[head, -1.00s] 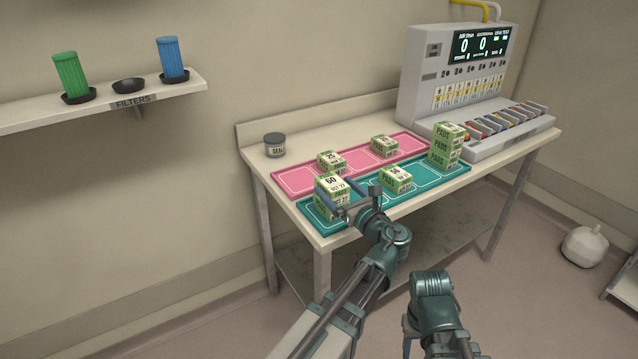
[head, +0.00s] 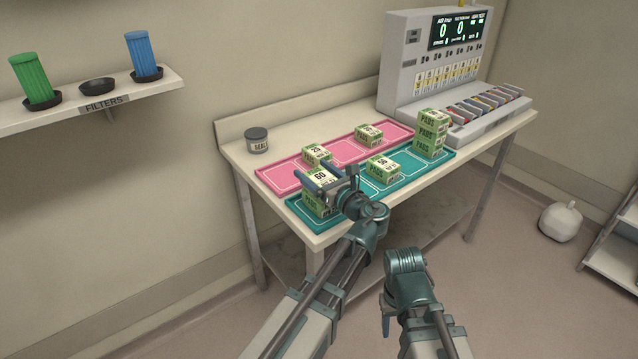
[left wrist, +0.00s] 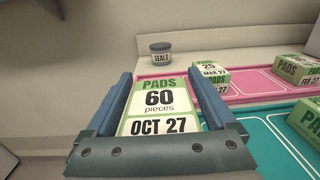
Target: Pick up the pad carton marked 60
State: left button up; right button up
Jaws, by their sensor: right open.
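The pad carton marked 60 (head: 320,176), a green and white box labelled OCT 27, sits atop another carton at the near left end of the teal tray (head: 405,178). In the left wrist view the carton (left wrist: 160,105) lies between the two blue fingers of my left gripper (left wrist: 161,72). The fingers run along both its sides, very close to it. Whether they press on it, I cannot tell. In the head view my left gripper (head: 325,176) covers part of its top. My right gripper (head: 387,318) is open, low in front of the table, away from the cartons.
A pink tray (head: 345,152) behind holds cartons, one marked 25 (head: 316,153). Another carton (head: 383,168) and a taller PADS stack (head: 431,132) stand farther along the teal tray. A seals jar (head: 256,140) stands at the back left. A grey machine (head: 405,70) stands at the far end.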

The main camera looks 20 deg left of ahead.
pick_arm(q)
jog(key=shift+a, duration=0.1)
jog(key=c, duration=1.2)
jog(key=shift+r, duration=0.1)
jog(key=shift+c, duration=0.2)
pick_arm(e)
jog(key=shift+r, duration=0.15)
